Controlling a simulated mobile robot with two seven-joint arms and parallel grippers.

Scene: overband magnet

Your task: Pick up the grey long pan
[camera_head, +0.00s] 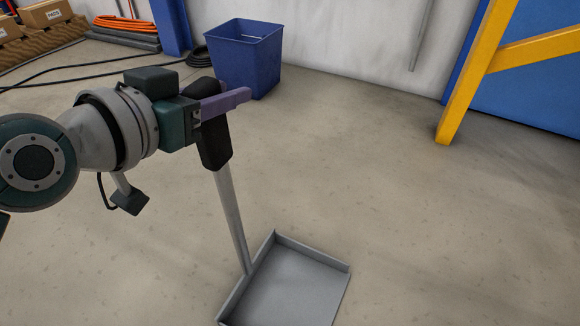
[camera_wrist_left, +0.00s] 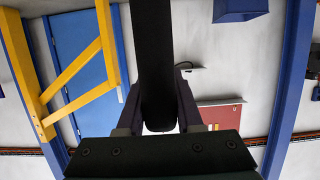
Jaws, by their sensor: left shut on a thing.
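The grey long pan (camera_head: 300,284) is a flat tray with low walls and a long upright handle, in the lower middle of the head view. The handle has a grey shaft (camera_head: 231,215) and a black grip at its top (camera_head: 214,150). My left gripper (camera_head: 228,104), with purple fingers, is shut on the black grip. In the left wrist view the black grip (camera_wrist_left: 155,70) stands between the two fingers. I cannot tell whether the pan touches the floor. My right gripper is not in view.
A blue bin (camera_head: 243,60) stands behind the gripper near the white wall. A yellow steel frame (camera_head: 470,80) stands at the right. Black cable lies on the floor at the back left, near boxes on pallets (camera_head: 45,14). The floor to the right is clear.

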